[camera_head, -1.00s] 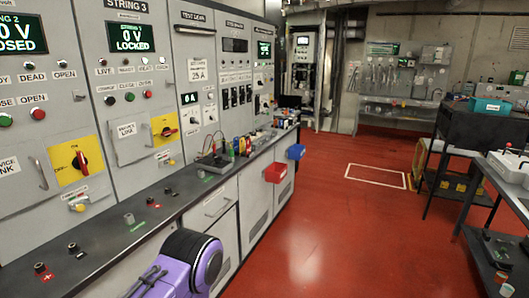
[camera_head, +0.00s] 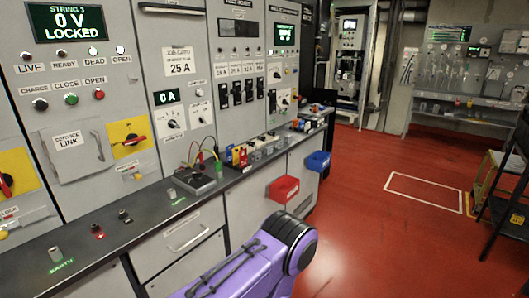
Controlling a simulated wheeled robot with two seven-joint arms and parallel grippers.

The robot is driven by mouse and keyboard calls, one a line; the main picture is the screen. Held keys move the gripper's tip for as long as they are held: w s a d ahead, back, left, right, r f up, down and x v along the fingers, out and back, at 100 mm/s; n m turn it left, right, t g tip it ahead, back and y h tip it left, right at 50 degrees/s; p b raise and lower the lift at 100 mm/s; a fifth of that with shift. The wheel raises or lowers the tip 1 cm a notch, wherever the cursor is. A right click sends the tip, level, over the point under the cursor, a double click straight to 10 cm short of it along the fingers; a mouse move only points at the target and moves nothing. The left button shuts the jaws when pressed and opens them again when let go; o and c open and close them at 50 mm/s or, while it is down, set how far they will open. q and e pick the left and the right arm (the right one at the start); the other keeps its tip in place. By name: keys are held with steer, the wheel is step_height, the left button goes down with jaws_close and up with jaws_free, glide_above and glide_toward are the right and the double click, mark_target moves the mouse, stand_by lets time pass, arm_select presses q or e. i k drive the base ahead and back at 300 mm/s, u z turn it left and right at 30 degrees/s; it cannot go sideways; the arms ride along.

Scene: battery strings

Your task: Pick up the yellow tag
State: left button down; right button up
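I cannot pick out a yellow tag for certain. A small yellow item (camera_head: 236,156) stands among red and blue ones on the grey counter (camera_head: 140,209), beyond the meter with leads; it is too small to tell what it is. Another small yellow piece (camera_head: 138,176) is on the cabinet front below the yellow switch plate. A purple link of my own arm crosses the bottom middle of the view. Neither of my grippers shows.
A meter with leads (camera_head: 200,183) sits on the counter. A red bin (camera_head: 284,189) and a blue bin (camera_head: 318,161) hang on the counter's front. Red floor (camera_head: 370,220) is clear to the right, with a white-outlined rectangle. A dark stand (camera_head: 508,212) is at the right edge.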

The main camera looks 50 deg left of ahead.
mark_target(236, 156)
steer(key=u, duration=0.25)
steer(key=i, duration=0.95)
steer(key=u, duration=1.35)
steer(key=i, duration=0.8)
steer(key=u, duration=0.9)
